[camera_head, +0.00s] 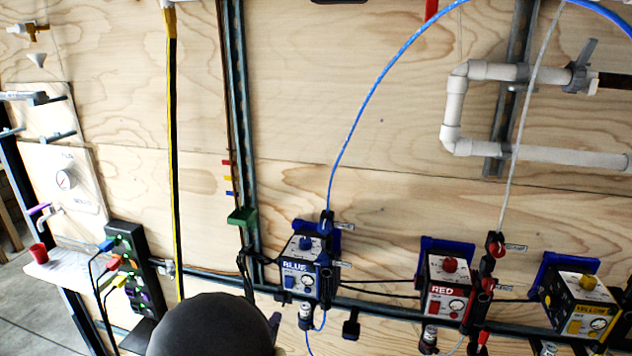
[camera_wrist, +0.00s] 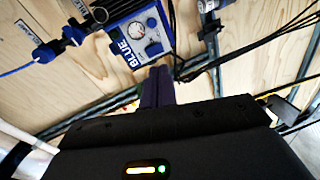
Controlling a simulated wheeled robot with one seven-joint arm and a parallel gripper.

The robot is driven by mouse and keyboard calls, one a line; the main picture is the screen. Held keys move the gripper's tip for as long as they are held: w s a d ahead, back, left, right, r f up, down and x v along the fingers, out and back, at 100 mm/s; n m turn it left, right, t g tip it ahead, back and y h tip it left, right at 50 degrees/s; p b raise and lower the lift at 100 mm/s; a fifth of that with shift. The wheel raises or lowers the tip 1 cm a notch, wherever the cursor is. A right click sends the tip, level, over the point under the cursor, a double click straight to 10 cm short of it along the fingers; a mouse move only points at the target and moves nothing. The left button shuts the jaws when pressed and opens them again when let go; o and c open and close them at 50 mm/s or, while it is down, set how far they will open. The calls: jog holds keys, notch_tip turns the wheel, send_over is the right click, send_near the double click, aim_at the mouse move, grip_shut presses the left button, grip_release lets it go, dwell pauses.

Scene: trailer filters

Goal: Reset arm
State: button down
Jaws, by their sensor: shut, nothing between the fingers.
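My gripper (camera_wrist: 157,88) shows in the wrist view as dark purple fingers held together, with nothing between them. Its tips point toward the wooden wall, just below the box labelled BLUE (camera_wrist: 137,38) and apart from it as far as I can tell. In the head view a dark rounded part of my arm (camera_head: 212,328) shows at the bottom, left of the BLUE box (camera_head: 302,268). My fingers are mostly hidden there.
A RED box (camera_head: 447,285) and a YELLOW box (camera_head: 580,303) hang on the rail to the right. White pipes (camera_head: 545,153) are at upper right. A blue hose (camera_head: 362,92) arcs from the BLUE box. A socket strip (camera_head: 135,262) with cables and a red cup (camera_head: 39,252) are at left.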

jog(key=d+f+m+g+y, duration=0.1)
jog(key=d+m+g+y, duration=0.3)
jog(key=d+m+g, duration=0.5)
jog(key=s+d+r+m+g+h, duration=0.1)
jog(key=s+d+m+g, duration=0.3)
jog(key=s+d, duration=1.1)
jog(key=shift+d+m, duration=0.4)
jog(key=shift+d, duration=0.5)
jog(key=shift+s, duration=0.1)
